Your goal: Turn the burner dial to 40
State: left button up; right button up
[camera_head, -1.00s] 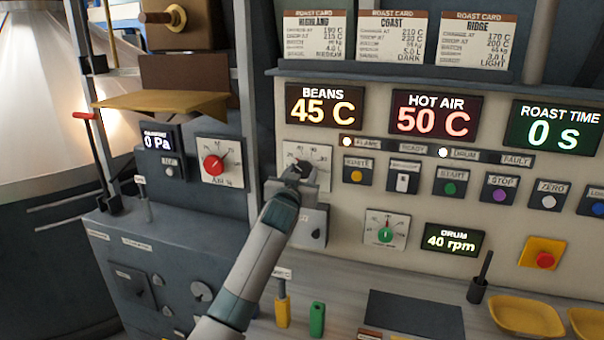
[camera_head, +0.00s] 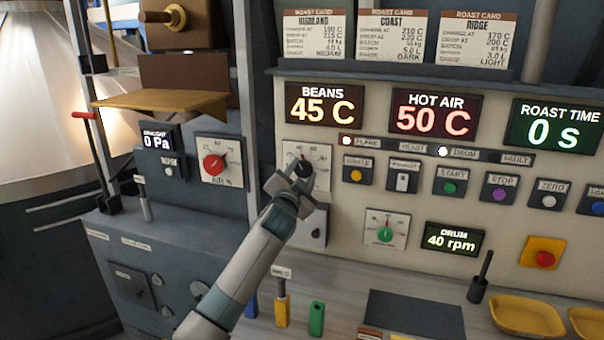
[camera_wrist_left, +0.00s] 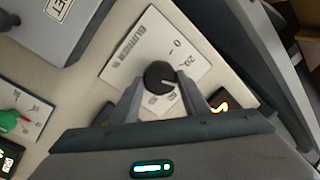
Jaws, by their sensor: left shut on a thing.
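The burner dial (camera_head: 303,168) is a black knob on a white scale plate, left of the control panel's middle. In the left wrist view the dial (camera_wrist_left: 160,74) sits between my left gripper's (camera_wrist_left: 163,88) two fingers, which are shut on it. Its white pointer line points right and slightly down there, past the 20 mark. A finger covers the scale beyond, so I cannot read the exact value. In the head view my left gripper (camera_head: 290,186) reaches up to the dial from below and hides its lower part. My right gripper is not in view.
A red air dial (camera_head: 214,165) is to the left and a green-knobbed drum dial (camera_head: 385,233) is below right. A row of buttons (camera_head: 450,187) runs to the right. A red emergency button (camera_head: 545,259) and yellow trays (camera_head: 526,318) are at lower right.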

pick_arm(q)
jog(key=shift+m, duration=0.3)
jog(key=o, duration=1.1)
jog(key=shift+c, duration=0.2)
jog(key=shift+s, duration=0.1)
jog(key=b+v, duration=0.4)
jog(key=v, duration=1.3)
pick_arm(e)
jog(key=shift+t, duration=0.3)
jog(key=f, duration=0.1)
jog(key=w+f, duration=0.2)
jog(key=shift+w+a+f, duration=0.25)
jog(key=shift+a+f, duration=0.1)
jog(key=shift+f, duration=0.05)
pick_arm(q)
jog(key=shift+s+a+f, duration=0.1)
jog(key=shift+a, duration=0.05)
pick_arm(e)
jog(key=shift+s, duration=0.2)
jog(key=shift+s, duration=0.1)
